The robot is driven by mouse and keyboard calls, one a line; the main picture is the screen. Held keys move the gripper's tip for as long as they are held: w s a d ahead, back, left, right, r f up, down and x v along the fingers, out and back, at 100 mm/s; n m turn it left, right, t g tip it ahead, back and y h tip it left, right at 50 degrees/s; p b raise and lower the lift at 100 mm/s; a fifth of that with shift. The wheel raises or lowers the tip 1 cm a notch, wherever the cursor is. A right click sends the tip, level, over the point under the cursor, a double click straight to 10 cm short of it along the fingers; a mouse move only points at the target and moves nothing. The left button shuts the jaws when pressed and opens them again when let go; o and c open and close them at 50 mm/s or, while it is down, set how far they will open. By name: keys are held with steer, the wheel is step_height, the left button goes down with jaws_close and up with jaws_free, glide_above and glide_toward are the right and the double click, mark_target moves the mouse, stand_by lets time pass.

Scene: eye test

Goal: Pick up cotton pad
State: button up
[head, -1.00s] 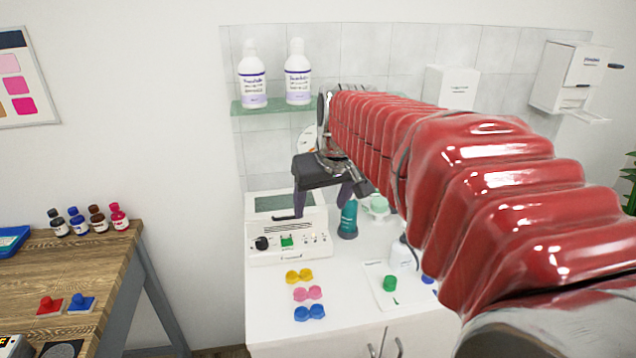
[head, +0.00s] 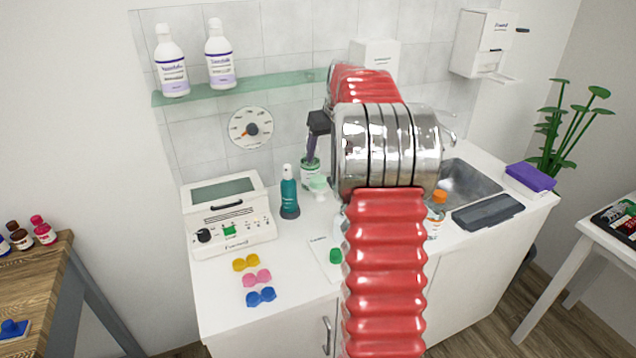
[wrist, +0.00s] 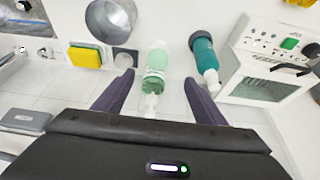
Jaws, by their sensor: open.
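I cannot make out a cotton pad in either view. My gripper (head: 311,150) is open and points down over the back of the white counter, and its fingers also show in the wrist view (wrist: 160,78). Between the fingers in the wrist view is a green and clear container (wrist: 156,58) with a pale top. It also shows below the gripper in the head view (head: 311,173). I cannot tell whether the fingers touch it. My red arm hides part of the counter.
A teal bottle (head: 289,195) stands close beside the container, next to a white box-shaped device (head: 230,215). Yellow, pink and blue lens cases (head: 257,278) lie in front. A yellow sponge (wrist: 85,56) shows in the wrist view. The sink (head: 465,183) is at right.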

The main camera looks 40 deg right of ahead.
steer(key=shift+d+f, duration=0.2)
steer(key=shift+d, duration=0.3)
glide_above(319, 179)
steer(key=s, duration=0.3)
steer(key=shift+w+a+f, duration=0.1)
steer(key=shift+a+f, duration=0.05)
steer(key=shift+f, duration=1.85)
steer(key=shift+w+a+f, duration=0.1)
steer(key=shift+a+f, duration=0.05)
steer(key=shift+f, duration=1.85)
steer(key=shift+x, duration=2.6)
steer(key=shift+w+a, duration=0.1)
